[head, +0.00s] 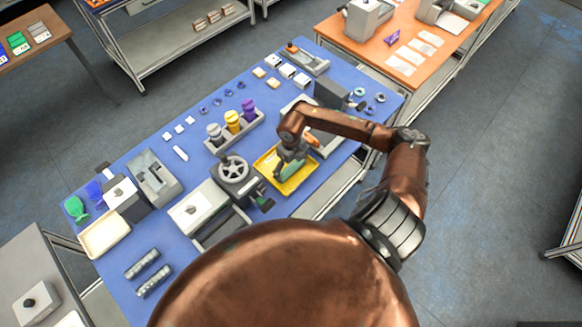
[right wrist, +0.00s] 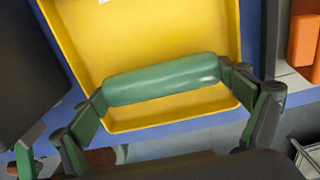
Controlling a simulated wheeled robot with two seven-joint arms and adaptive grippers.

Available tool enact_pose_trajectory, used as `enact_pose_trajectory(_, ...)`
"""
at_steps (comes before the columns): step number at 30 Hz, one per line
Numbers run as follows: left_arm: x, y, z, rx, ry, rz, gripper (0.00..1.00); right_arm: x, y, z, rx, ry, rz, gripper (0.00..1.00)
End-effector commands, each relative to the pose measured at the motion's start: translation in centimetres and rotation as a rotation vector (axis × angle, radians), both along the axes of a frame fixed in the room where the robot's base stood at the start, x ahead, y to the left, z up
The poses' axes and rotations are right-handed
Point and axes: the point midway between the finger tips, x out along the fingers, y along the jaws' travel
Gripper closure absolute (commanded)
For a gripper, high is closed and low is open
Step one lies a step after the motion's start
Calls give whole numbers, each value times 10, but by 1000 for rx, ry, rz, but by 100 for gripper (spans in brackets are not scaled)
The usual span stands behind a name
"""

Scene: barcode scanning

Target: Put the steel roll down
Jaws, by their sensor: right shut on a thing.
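My right gripper (head: 290,172) points down over the yellow tray (head: 263,163) on the blue table. In the right wrist view, the two fingertips (right wrist: 165,90) are shut on the ends of a smooth, green roll (right wrist: 160,78). The roll lies crosswise between the fingers, over the lower part of the yellow tray (right wrist: 95,35). I cannot tell whether it touches the tray floor. In the head view the gripper hides much of the roll. Two grey, steel-looking rolls (head: 142,264) lie side by side at the table's near left. My left gripper is not in view.
A machine with a handwheel (head: 233,169) stands just left of the tray. A rack with several coloured bottles (head: 233,120) is behind it. A dark box (head: 331,95) stands at the right. Orange parts (right wrist: 303,38) lie beside the tray.

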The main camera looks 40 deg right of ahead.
Motion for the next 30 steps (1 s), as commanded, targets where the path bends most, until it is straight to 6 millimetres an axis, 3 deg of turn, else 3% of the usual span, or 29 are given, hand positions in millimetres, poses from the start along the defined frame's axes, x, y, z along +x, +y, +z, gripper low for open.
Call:
enact_pose_trajectory(1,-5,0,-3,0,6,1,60,0,0,-3,0,-1,0,47)
enact_pose_trajectory(2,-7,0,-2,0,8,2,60,0,0,-2,0,0,0,4)
enact_pose_trajectory(4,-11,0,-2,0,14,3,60,0,0,-2,0,0,0,0)
enact_pose_trajectory(17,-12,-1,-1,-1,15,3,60,1,-1,7,-1,-3,0,0)
enact_pose_trajectory(30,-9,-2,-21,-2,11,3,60,1,0,91,-2,-3,1,0)
